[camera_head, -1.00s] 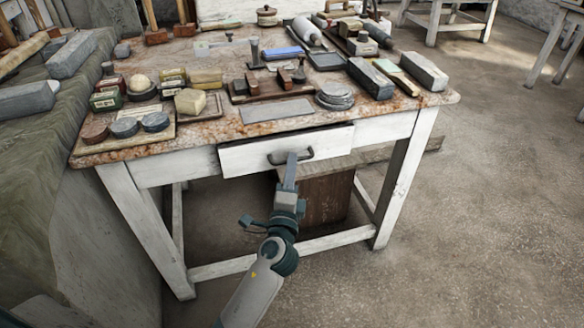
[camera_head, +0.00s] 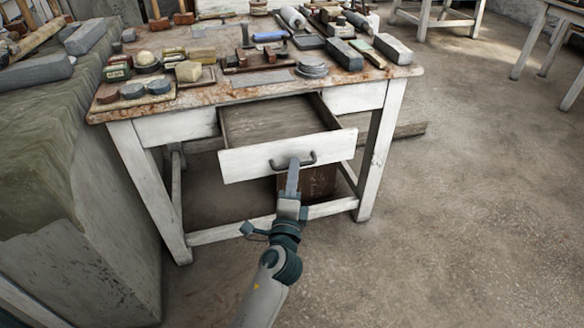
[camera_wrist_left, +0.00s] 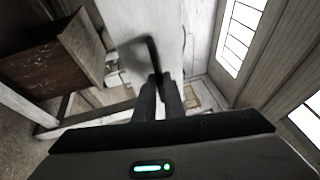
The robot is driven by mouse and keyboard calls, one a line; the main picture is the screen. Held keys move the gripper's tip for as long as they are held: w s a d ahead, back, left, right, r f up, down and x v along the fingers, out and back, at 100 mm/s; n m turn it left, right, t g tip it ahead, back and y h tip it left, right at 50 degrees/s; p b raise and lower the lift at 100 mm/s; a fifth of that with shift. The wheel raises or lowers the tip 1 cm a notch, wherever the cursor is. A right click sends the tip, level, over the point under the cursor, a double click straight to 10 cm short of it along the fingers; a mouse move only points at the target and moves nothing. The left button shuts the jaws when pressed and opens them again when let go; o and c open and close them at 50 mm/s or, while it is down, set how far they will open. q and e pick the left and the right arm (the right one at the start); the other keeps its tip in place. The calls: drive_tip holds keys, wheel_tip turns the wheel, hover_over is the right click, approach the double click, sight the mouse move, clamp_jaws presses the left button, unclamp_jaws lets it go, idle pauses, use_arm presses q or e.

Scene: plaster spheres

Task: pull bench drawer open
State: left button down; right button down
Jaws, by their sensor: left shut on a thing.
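The bench drawer (camera_head: 240,162) stands well out from the white bench, and its bare wooden inside shows. Its dark handle (camera_head: 312,158) is on the white front. My left gripper (camera_head: 294,164) is shut on the handle, reaching it from below and in front. In the left wrist view, the two fingers (camera_wrist_left: 159,90) close around the dark handle (camera_wrist_left: 152,52), with the pale drawer front (camera_wrist_left: 120,20) behind. The right gripper is not in view.
The bench top (camera_head: 215,95) carries several stone blocks, tins and tools. A brown wooden box (camera_head: 322,180) stands under the bench. A cloth-covered block (camera_head: 50,150) is close on the left.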

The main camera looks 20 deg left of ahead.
use_arm(q)
drive_tip(key=s+d, duration=0.1)
drive_tip(key=s, duration=0.1)
drive_tip(key=shift+s+d, duration=0.35)
drive_tip(key=shift+d, duration=0.05)
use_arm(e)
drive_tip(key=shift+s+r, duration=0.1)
use_arm(q)
drive_tip(key=c, duration=1.9)
unclamp_jaws()
drive_tip(key=shift+o, duration=0.2)
drive_tip(key=shift+f, duration=0.1)
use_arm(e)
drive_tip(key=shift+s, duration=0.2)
